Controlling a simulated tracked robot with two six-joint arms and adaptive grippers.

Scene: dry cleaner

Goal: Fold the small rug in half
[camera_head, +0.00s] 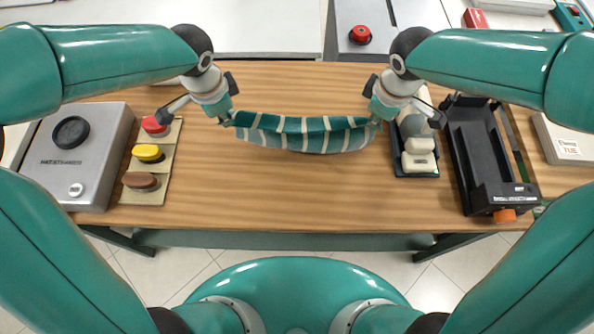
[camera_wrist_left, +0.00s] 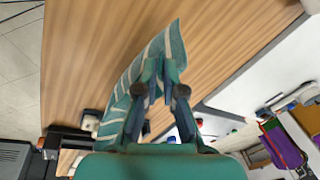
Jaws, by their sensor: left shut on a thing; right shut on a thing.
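The small rug (camera_head: 305,139) is green-teal with pale stripes and hangs stretched between my two grippers over the table. Its middle sags, and I cannot tell how much of it touches the table. My left gripper (camera_head: 229,120) is shut on the rug's left end. My right gripper (camera_head: 376,118) is shut on its right end. In the left wrist view the rug (camera_wrist_left: 172,52) shows its pale stripes, with one corner sticking up beyond the fingers of my left gripper (camera_wrist_left: 160,88).
The wooden table (camera_head: 300,200) is clear in front of the rug. At left are a grey box (camera_head: 85,150) and a strip with red, yellow and brown round items (camera_head: 148,154). At right stand a small dark tray (camera_head: 417,175) and a black open device (camera_head: 478,150).

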